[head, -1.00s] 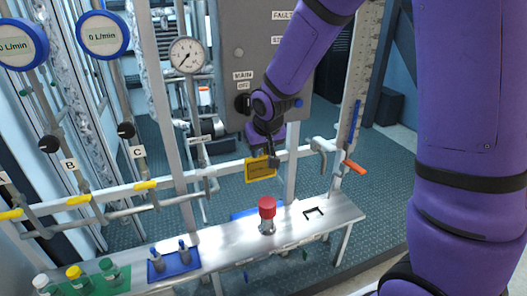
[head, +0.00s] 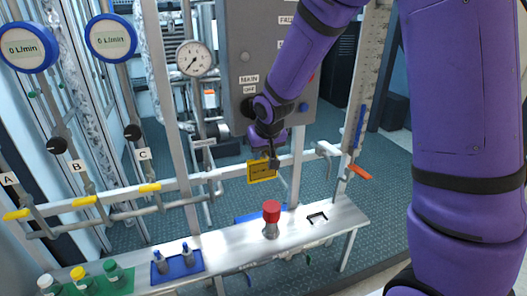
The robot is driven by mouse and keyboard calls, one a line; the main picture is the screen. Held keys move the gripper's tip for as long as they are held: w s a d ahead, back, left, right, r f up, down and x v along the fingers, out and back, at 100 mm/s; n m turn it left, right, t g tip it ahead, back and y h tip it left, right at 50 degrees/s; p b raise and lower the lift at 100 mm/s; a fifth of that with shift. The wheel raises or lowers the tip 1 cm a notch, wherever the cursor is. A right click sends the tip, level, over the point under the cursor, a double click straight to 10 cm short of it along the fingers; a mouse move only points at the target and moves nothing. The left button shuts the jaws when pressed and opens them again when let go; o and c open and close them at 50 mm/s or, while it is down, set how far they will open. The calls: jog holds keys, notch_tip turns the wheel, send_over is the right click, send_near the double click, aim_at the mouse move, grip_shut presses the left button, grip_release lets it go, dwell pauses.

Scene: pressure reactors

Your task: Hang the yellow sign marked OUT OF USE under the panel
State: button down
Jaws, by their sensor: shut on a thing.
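The yellow sign (head: 261,171) hangs from my gripper (head: 270,157), which is shut on its upper right part. The sign is roughly upright, in front of the horizontal white rail; its lettering is too small to read. The grey panel (head: 245,58) stands above and behind my gripper, with labels such as MAIN and OFF. My wrist covers part of the panel's lower edge. I cannot tell whether the sign touches anything behind it, and no hook under the panel is clearly visible.
A steel bench (head: 223,243) lies below, with a red-capped vessel (head: 271,218), a blue tray (head: 178,264) with small items, and several bottles on a green mat (head: 113,284). A rail (head: 232,177) with yellow-handled valves runs behind. An orange-handled valve (head: 359,172) is at right.

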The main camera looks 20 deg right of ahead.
dwell(0.3)
jog(key=c, duration=0.7)
grip_release()
jog(key=s+d+r, duration=0.2)
jog(key=s+r, duration=0.6)
jog(key=r, duration=0.1)
jog(key=s+d+r, duration=0.3)
jog(key=s+r, duration=0.5)
jog(key=r, duration=0.1)
jog(key=s+d+r, duration=0.2)
jog(key=s, duration=1.2)
jog(key=shift+s+r+t, duration=0.25)
jog(key=shift+t, duration=0.15)
